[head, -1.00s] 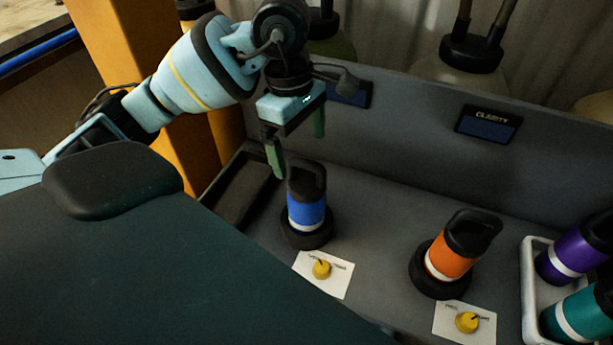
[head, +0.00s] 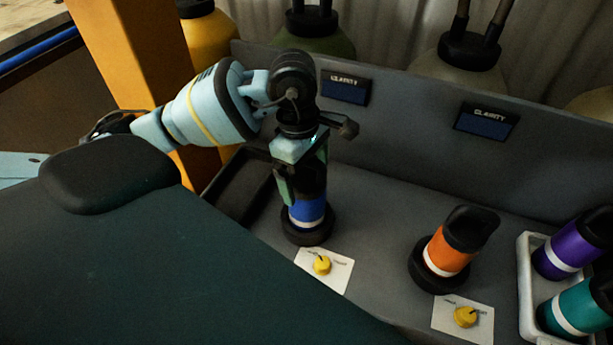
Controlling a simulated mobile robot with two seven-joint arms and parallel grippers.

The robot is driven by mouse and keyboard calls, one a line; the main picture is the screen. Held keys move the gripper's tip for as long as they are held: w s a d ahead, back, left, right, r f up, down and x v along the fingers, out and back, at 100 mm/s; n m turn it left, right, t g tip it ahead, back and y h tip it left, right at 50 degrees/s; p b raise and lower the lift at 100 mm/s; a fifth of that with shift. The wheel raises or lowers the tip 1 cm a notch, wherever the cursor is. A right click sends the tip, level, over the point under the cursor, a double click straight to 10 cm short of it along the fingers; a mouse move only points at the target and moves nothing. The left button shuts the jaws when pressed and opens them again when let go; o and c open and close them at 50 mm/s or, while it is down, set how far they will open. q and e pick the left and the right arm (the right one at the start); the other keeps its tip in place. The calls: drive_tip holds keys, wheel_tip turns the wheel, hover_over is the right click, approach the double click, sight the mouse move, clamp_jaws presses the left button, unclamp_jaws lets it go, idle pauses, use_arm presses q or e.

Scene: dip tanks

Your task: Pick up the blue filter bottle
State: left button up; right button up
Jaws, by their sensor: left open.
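The blue filter bottle (head: 307,212) stands upright in a round black base at the left of the grey bench, in the head view. It has a blue body, a white band and a black top. My left gripper (head: 303,178) is open and low over the bottle. One green finger is at the left of the black top and the other is partly behind it. The gripper covers much of the bottle's top; I cannot tell whether the fingers touch it. My right gripper is not in view.
An orange bottle (head: 449,252) stands in another black base to the right. A white tray (head: 529,290) at the right edge holds a purple bottle (head: 566,247) and a teal bottle (head: 583,308). Cards with yellow knobs (head: 322,265) lie in front. A grey panel (head: 415,130) rises behind.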

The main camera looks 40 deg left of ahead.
use_arm(q)
drive_tip(key=shift+c, duration=0.4)
drive_tip(key=c, duration=1.9)
drive_tip(key=shift+o, duration=0.2)
drive_tip(key=shift+r, duration=0.2)
